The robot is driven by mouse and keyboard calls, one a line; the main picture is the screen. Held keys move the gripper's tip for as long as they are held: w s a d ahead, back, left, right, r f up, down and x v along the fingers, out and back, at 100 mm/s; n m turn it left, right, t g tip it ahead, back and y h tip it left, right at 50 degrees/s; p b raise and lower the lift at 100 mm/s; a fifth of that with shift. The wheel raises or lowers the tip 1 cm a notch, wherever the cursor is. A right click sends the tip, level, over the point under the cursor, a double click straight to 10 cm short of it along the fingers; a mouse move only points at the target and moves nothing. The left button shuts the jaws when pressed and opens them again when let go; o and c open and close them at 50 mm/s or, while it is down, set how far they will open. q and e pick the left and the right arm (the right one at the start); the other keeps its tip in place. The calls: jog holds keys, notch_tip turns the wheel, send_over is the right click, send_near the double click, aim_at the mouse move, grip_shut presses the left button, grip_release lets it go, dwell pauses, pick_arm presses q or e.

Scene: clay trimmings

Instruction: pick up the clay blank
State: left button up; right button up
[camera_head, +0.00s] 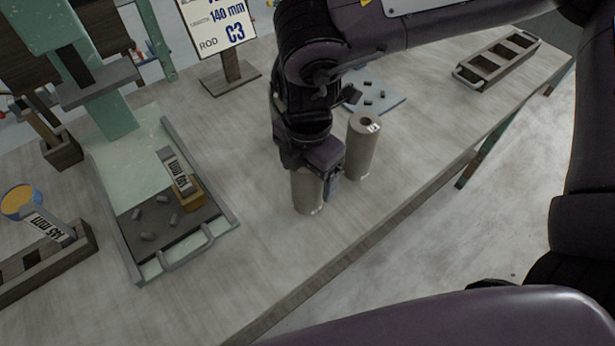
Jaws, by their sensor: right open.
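Two grey-brown clay cylinders stand upright on the table. The nearer clay blank (307,196) is directly below my right gripper (318,178), which hides its upper part. The gripper points down and its jaws are open at this blank; one finger shows along the blank's right side. Whether the fingers touch it I cannot tell. The other clay blank (361,148) stands just behind and to the right, with a dark hole in its top and a small white label. My left gripper is not in view.
A green press with a tray (222,222) of clay bits stands at left. A sign (217,25) reads "140 mm" and "ROD C3". A pale board (385,103) with dark bits lies behind the blanks. A slotted wooden rack (497,62) is at far right. The table's front edge is close.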

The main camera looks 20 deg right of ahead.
jog(key=c, duration=1.5)
jog(key=shift+r, duration=0.1)
jog(key=shift+w+r, duration=0.1)
